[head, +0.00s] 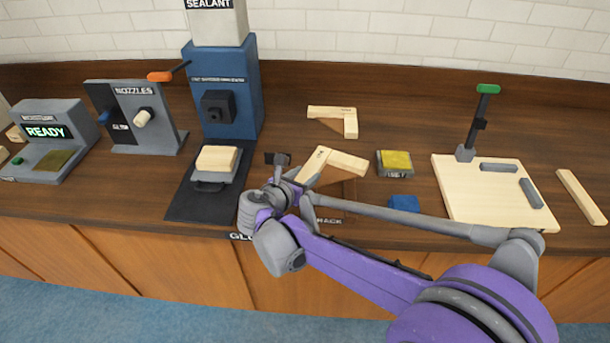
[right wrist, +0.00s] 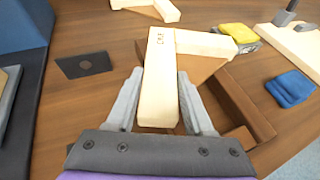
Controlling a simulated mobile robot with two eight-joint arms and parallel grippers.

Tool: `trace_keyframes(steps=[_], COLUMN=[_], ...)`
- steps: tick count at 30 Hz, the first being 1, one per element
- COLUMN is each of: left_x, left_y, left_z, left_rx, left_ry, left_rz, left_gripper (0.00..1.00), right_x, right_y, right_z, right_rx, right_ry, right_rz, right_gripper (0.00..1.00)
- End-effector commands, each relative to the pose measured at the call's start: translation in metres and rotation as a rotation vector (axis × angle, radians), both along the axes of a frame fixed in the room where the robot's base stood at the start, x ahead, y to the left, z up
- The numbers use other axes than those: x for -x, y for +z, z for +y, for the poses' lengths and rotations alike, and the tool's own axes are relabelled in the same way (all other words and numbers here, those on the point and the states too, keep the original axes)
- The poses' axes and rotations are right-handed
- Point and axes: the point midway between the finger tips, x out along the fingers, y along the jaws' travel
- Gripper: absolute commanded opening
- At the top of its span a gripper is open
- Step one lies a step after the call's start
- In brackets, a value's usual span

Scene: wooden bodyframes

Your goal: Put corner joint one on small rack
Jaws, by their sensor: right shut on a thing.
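A pale wooden L-shaped corner joint (head: 345,163) is held by my right gripper (head: 298,178) over the worktop. In the right wrist view, one arm of the joint (right wrist: 161,70) lies between the two fingers of the gripper (right wrist: 158,105), with small dark lettering on its top. The small rack (head: 338,190) is a brown wooden frame under and beside the joint. Its bars also show in the right wrist view (right wrist: 242,103). The joint overlaps the rack in both views; I cannot tell whether they touch. My left gripper is not in view.
A second L-shaped joint (head: 348,122) lies behind. A yellow-topped block (head: 395,160) and blue cloth (head: 404,203) are to the right, before a pale board with a clamp (head: 450,190). The blue sealant machine (head: 245,90) stands at left, with a block (head: 217,158) before it.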

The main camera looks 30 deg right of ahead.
Motion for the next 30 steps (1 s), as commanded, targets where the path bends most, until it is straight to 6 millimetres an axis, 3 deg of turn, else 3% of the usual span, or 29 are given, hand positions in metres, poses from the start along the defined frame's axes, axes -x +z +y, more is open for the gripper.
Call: trace_keyframes(steps=[4,5,9,20,30], left_x=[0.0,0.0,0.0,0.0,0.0], left_y=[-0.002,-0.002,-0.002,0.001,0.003], left_z=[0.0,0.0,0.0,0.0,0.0], left_rx=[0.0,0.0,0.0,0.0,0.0], left_ry=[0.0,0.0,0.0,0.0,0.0], left_rz=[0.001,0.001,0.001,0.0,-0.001], left_gripper=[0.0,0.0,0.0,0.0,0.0], right_x=[0.0,0.0,0.0,0.0,0.034], right_y=[-0.003,-0.003,-0.002,0.002,0.024], right_z=[0.0,0.0,0.0,0.0,0.048], right_rx=[0.001,0.0,0.0,0.0,-0.002], right_ry=[0.0,0.0,0.0,0.0,0.006], right_rz=[0.0,0.0,0.0,0.0,-0.001], right_gripper=[0.0,0.56,0.81,0.82,0.82])
